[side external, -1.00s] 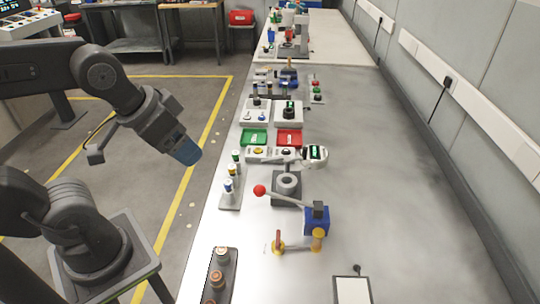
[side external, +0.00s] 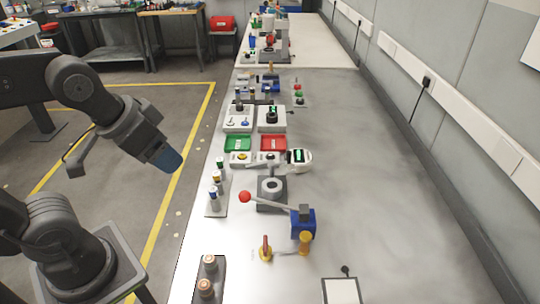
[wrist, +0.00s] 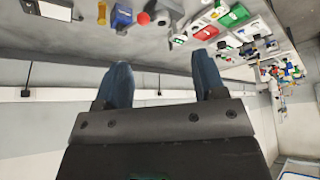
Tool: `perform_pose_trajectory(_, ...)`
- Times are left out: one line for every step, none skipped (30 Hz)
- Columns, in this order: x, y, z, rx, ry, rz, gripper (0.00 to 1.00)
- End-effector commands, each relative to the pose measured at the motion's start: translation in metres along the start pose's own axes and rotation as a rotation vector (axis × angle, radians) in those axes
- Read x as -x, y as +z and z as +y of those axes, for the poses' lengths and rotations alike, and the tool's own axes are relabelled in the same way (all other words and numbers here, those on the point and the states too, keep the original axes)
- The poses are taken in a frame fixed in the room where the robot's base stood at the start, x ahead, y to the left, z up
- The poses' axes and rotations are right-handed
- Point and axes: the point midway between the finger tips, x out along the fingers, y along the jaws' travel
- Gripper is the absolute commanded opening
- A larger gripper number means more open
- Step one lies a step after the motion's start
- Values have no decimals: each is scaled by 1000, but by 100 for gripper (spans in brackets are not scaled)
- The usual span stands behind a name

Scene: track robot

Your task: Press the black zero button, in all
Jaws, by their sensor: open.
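My gripper (side external: 172,162) hangs over the floor, left of the bench, apart from every object. In the wrist view its two blue fingers (wrist: 162,76) are spread apart with nothing between them. On the bench, a small box with a dark round button (side external: 270,157) sits in front of the red tray. A similar box with a yellow button (side external: 240,157) stands to its left, and a white unit with a green display (side external: 299,157) to its right. The labels are too small to read, so I cannot confirm which is the zero button.
Green (side external: 238,143) and red (side external: 272,143) trays lie behind the boxes. Nearer are a grey round fixture (side external: 271,188), a lever with a red knob (side external: 245,197) and a blue block (side external: 303,224). The bench's right side is clear.

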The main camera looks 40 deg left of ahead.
Motion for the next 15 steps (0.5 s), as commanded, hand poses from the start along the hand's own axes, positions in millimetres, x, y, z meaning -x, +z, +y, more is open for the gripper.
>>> perform_pose_trajectory(0, 0, 0, 0, 0, 0, 59)
perform_pose_trajectory(0, 0, 0, 0, 0, 0, 56)
perform_pose_trajectory(0, 0, 0, 0, 0, 0, 53)
perform_pose_trajectory(0, 0, 0, 0, 0, 0, 50)
perform_pose_trajectory(0, 0, 0, 0, 0, 0, 47)
perform_pose_trajectory(0, 0, 0, 0, 0, 0, 43)
perform_pose_trajectory(0, 0, 0, 0, 0, 0, 40)
perform_pose_trajectory(0, 0, 0, 0, 0, 0, 37)
perform_pose_trajectory(0, 0, 0, 0, 0, 0, 34)
perform_pose_trajectory(0, 0, 0, 0, 0, 0, 31)
perform_pose_trajectory(0, 0, 0, 0, 0, 0, 28)
perform_pose_trajectory(0, 0, 0, 0, 0, 0, 24)
perform_pose_trajectory(0, 0, 0, 0, 0, 0, 21)
perform_pose_trajectory(0, 0, 0, 0, 0, 0, 18)
perform_pose_trajectory(0, 0, 0, 0, 0, 0, 14)
